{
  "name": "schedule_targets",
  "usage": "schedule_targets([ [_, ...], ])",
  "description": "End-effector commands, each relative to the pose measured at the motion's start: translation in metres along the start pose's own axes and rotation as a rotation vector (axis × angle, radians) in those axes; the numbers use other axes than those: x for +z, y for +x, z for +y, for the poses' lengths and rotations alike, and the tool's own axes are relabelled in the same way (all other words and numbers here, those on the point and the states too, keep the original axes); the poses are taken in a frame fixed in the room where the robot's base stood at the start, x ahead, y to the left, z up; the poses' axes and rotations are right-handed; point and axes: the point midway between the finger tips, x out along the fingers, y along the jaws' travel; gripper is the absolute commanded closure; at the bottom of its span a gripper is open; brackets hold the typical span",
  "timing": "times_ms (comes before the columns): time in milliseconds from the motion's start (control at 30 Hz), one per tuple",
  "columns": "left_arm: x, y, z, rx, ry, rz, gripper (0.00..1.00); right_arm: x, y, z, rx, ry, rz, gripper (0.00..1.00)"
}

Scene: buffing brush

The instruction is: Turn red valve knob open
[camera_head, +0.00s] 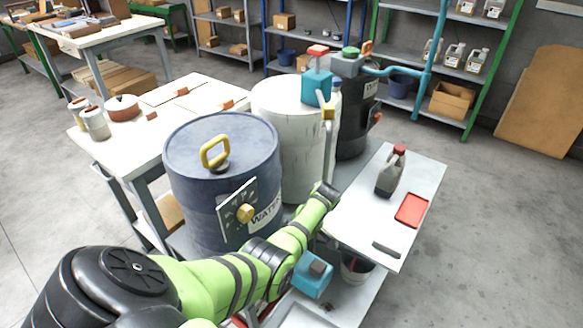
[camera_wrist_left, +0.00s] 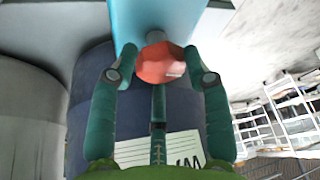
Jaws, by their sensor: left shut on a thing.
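In the left wrist view a faceted red valve knob (camera_wrist_left: 160,63) sits on a light-blue valve block (camera_wrist_left: 150,25). My left gripper (camera_wrist_left: 161,68) has its two green fingers on either side of the knob and is shut on it. In the head view my left arm reaches in from the lower left past the blue drum, and its fingers cannot be made out. A teal block (camera_head: 312,275) shows beside the arm at the lower middle; no red knob shows on it. Another red knob (camera_head: 318,50) tops a teal fitting above the white drum, with no gripper there. My right gripper is not in view.
A blue drum (camera_head: 205,155) marked WATER, a white drum (camera_head: 283,120) and a dark drum (camera_head: 352,130) stand close together. A white side table (camera_head: 345,220) holds a grey jug (camera_head: 391,172) and a red tray (camera_head: 411,210). Floor at the right is clear.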

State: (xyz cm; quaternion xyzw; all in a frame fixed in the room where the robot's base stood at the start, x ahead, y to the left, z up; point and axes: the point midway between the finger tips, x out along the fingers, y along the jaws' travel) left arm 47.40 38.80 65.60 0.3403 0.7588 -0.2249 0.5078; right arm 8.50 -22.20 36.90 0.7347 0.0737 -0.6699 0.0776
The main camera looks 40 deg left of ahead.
Motion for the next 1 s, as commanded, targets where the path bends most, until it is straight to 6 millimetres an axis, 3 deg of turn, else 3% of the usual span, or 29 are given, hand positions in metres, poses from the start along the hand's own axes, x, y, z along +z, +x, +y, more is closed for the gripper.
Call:
schedule_targets([
  [33, 0.004, 0.007, -0.006, -0.033, -0.029, -0.001, 0.84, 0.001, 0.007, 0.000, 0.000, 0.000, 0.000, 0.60],
  [400, 0.003, 0.006, -0.005, -0.113, -0.215, 0.000, 0.84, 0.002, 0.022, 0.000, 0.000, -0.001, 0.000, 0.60],
  [1000, 0.003, 0.005, -0.006, -0.135, -0.264, 0.003, 0.84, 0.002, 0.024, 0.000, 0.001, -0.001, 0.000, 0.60],
])
